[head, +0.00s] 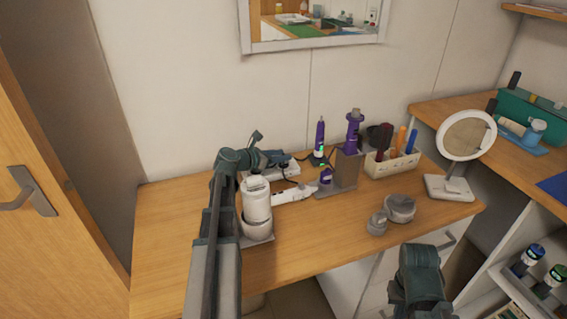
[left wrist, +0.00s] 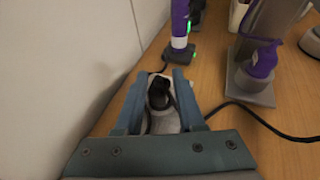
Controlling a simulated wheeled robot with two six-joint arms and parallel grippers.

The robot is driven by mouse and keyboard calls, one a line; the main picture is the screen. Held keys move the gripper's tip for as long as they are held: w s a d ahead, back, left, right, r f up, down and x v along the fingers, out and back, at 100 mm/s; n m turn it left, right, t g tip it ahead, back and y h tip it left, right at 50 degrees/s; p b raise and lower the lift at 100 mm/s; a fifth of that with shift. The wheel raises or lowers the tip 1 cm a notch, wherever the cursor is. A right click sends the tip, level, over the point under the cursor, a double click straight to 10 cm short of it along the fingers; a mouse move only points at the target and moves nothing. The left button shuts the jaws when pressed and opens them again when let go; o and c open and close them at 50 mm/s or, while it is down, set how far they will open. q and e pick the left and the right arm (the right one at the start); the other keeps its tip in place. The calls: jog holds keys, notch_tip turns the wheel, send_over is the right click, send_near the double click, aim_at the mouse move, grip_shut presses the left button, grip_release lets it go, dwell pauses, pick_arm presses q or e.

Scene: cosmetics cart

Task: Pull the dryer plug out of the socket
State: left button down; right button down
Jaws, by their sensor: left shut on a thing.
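The dark plug (left wrist: 160,94) sits at the white socket strip (left wrist: 166,120), between my left fingers in the left wrist view. My left gripper (left wrist: 160,98) is shut on the plug, with one finger on each side of it. In the head view my left gripper (head: 279,159) is over the socket strip (head: 290,171) near the wall. The purple dryer (head: 352,122) stands in a grey holder (head: 346,172) to the right. I cannot tell whether the plug's pins are still in the socket. Only part of my right arm shows; its fingers do not.
A white canister (head: 257,203) stands beside my left arm. A purple styler (head: 320,138) with a green light stands close to the strip. A black cable (left wrist: 262,122) runs right. Brush caddy (head: 391,165), round mirror (head: 466,136) and jars (head: 399,208) are farther right. The table's front left is clear.

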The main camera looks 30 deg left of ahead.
dwell(0.3)
pick_arm(q)
notch_tip(320, 180, up, 10)
jog(key=p, duration=1)
jog(key=shift+r, duration=0.15)
